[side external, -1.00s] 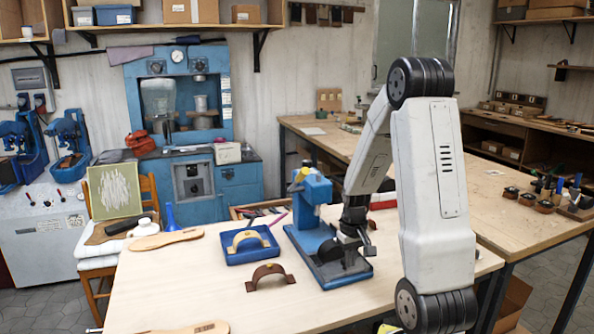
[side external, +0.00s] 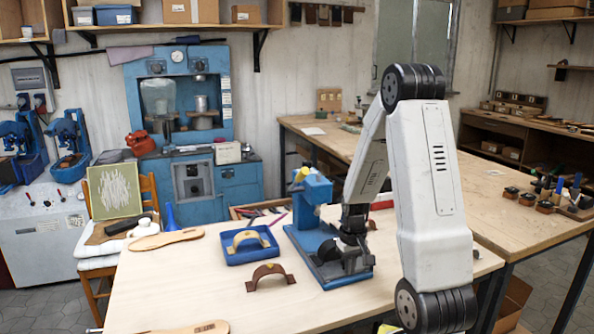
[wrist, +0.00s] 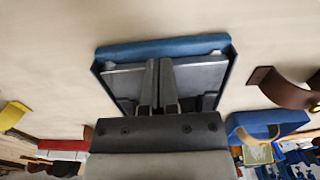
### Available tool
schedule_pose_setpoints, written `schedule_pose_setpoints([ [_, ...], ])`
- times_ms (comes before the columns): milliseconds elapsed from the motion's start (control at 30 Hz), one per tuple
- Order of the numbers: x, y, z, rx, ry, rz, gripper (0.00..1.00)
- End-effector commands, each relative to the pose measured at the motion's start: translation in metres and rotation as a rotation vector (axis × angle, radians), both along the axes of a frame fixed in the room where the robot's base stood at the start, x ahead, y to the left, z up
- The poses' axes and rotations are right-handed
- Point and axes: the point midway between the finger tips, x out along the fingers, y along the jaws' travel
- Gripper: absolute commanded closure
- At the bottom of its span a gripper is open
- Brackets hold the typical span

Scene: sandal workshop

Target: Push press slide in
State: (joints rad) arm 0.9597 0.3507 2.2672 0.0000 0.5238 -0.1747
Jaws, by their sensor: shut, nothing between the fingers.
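The blue press (side external: 314,190) stands on the light wooden table, its base (side external: 303,240) reaching toward the table's front. In the side view my gripper (side external: 345,260) is low over the front part of that base. In the wrist view its two fingers (wrist: 158,70) are together and empty, over a grey metal plate (wrist: 125,82) framed by a blue edge (wrist: 160,46). The plate looks like the press slide. I cannot tell whether the fingertips touch it. My gripper and arm hide part of the slide in the side view.
A blue tray (side external: 232,258) holding a tan strap piece stands left of the press. A brown curved strap (side external: 270,271) lies in front of the tray. Wooden sole shapes (side external: 165,239) lie further left.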

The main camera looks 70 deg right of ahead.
Motion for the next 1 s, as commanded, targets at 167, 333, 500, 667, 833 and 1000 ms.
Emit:
schedule_pose_setpoints([
  [167,0.001,-0.001,0.000,0.000,0.000,0.000,1.00],
  [333,0.006,-0.006,0.000,0.000,0.000,0.000,1.00],
  [500,0.012,-0.012,0.000,0.000,0.000,0.000,1.00],
  [667,0.017,-0.017,0.000,-0.001,-0.001,0.000,1.00],
  [833,0.023,-0.023,0.000,0.000,0.000,0.000,1.00],
  [1000,0.029,-0.029,0.000,-0.001,-0.001,0.000,1.00],
])
